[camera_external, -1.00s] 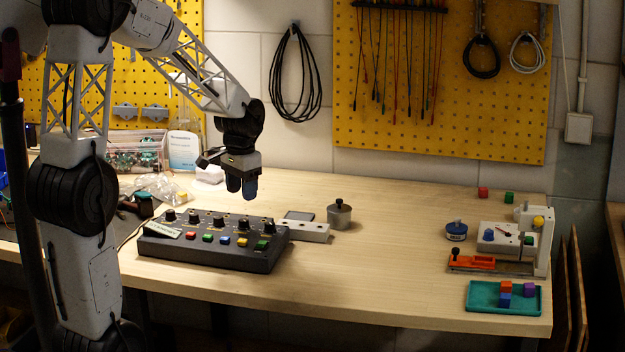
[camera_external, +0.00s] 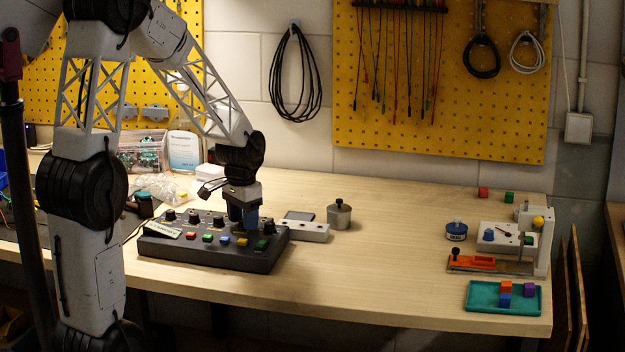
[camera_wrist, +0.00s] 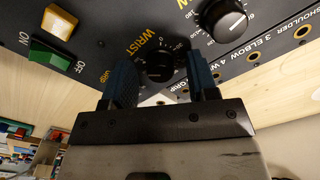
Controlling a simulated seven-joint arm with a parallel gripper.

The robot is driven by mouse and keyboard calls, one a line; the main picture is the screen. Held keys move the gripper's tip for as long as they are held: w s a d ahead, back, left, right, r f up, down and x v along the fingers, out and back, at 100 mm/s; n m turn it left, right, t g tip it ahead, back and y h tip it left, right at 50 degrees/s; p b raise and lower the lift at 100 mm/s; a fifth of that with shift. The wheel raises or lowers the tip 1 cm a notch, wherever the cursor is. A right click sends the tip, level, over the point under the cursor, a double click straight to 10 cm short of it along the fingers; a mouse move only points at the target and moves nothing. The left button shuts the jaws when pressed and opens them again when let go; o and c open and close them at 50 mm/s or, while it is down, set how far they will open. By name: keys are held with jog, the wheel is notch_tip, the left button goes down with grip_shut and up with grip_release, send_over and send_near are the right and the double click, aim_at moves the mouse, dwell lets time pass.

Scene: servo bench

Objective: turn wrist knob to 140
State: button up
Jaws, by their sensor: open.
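The black control box (camera_external: 205,258) lies on the bench with a row of knobs and coloured switches. The wrist knob (camera_wrist: 159,66) is black and round, with WRIST in yellow beside it in the wrist view. My gripper (camera_wrist: 160,78) is open, its two blue fingers on either side of the wrist knob, apparently apart from it. In the external view my gripper (camera_external: 243,224) is down at the box's right end and hides the knob there. The knob's pointer setting cannot be read.
The elbow knob (camera_wrist: 224,18) is close to the right finger. A green switch (camera_wrist: 50,52) and a yellow switch (camera_wrist: 60,22) are at the left. A grey block (camera_external: 306,232) and a metal pot (camera_external: 339,215) stand right of the box. The bench's middle is clear.

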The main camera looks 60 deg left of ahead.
jog(key=c, duration=0.9)
jog(key=shift+c, duration=0.2)
jog(key=shift+n, duration=0.3)
jog(key=n, duration=1.1)
jog(key=shift+r, duration=0.1)
jog(key=o, duration=0.9)
